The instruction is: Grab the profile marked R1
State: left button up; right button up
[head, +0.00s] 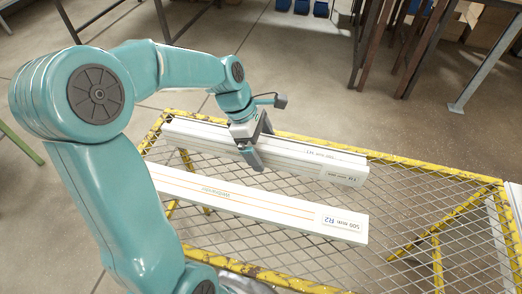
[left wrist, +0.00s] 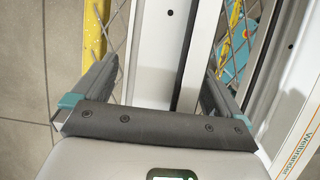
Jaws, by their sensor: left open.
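A long white profile (head: 310,159) lies along the far side of the mesh bench. The labels on its right end are too small to read surely as R1. A second white profile (head: 270,208), with an orange line and a label reading R2, lies nearer, roughly parallel to it. My left gripper (head: 257,147) is over the middle of the far profile, pointing down. In the left wrist view its open fingers (left wrist: 160,75) stand on either side of the white far profile (left wrist: 158,45). Whether they touch it I cannot tell. My right gripper is not in view.
The bench has a yellow, worn frame (head: 430,167) and an open wire mesh top (head: 400,215). The mesh at the right is bare. Dark metal legs (head: 385,45) and a rack stand behind on the tiled floor. My left arm covers the left part of the view.

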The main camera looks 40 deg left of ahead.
pick_arm(q)
jog(key=shift+r, duration=0.1)
jog(key=c, duration=1.5)
